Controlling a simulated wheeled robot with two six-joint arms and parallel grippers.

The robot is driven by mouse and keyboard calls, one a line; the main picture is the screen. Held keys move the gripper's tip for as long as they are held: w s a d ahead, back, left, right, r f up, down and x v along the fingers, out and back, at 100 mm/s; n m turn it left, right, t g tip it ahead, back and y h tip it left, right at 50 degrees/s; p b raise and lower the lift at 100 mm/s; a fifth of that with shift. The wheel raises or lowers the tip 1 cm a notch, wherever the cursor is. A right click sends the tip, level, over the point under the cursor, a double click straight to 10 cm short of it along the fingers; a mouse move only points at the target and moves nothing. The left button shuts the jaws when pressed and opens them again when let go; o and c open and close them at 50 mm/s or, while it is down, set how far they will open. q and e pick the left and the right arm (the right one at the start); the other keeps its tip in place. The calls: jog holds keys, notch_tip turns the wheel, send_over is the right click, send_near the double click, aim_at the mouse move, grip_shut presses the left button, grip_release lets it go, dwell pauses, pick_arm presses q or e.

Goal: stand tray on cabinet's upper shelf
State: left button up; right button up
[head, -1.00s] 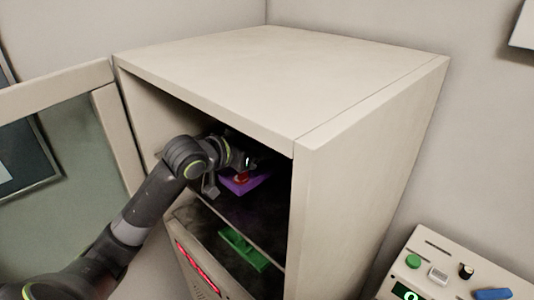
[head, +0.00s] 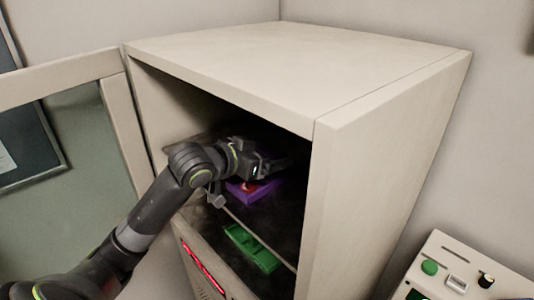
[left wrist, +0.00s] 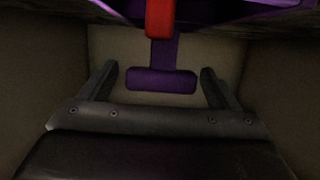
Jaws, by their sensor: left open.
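The purple tray (head: 250,192) is inside the open cabinet (head: 395,160), at the upper shelf and partly hidden by my left gripper. A red piece (head: 249,187) shows on it. My left gripper (head: 277,163) is inside the cabinet, just above the tray in the head view. In the left wrist view its two fingers stand apart, with the tray's purple handle (left wrist: 160,81) in the gap and space on both sides. The red piece also shows there at the top (left wrist: 160,18). Whether the tray rests fully on the shelf is hard to see. My right gripper is not in view.
A green tray (head: 250,247) lies on the level below. The cabinet door (head: 70,150) stands open at the left. The cabinet's roof and side walls close in around my left arm. A control panel with a green button (head: 429,267) is at the lower right.

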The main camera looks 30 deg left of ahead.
pick_arm(q)
jog(key=shift+s+a+r, duration=0.15)
jog(key=shift+s+a, duration=0.05)
jog(key=shift+s, duration=0.25)
jog(key=v, duration=0.2)
jog(key=shift+s+a+b, duration=0.2)
jog(key=shift+s+b, duration=0.1)
jog(key=shift+b, duration=0.1)
jog(key=shift+b+v, duration=0.4)
jog(key=shift+v, duration=2.1)
jog(key=shift+s+r, duration=0.25)
jog(key=p+v, duration=0.2)
jog(key=p, duration=0.1)
jog(key=shift+s+a+r, duration=0.1)
jog(key=shift+s, duration=0.2)
